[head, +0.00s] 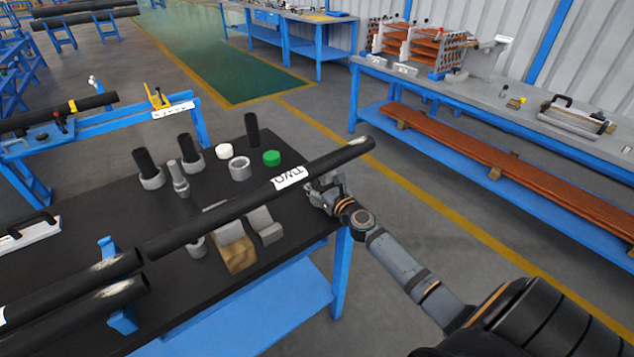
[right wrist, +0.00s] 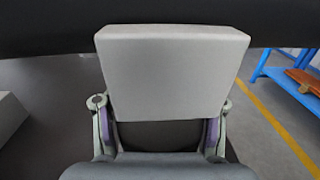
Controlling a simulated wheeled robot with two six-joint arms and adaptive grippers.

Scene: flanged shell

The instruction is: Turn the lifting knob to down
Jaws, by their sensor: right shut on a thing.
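I cannot make out a lifting knob in either view. My right gripper (head: 322,191) is at the right edge of the black table (head: 150,219), just beside a long black pipe (head: 335,162) with a white label (head: 291,177). In the right wrist view, my right gripper (right wrist: 160,132) is shut on a light grey block (right wrist: 172,72), with one finger on each side. The black pipe (right wrist: 50,32) runs across behind the block's top. In the head view the arm and fingers hide most of the held block. My left gripper is not in view.
On the table are grey blocks (head: 264,226), a tan block (head: 238,254), a green cap (head: 271,158), a white cap (head: 224,152), a grey ring (head: 240,168) and several fittings. More black pipes (head: 85,308) lie at front left. A workbench (head: 470,100) stands right; floor between is clear.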

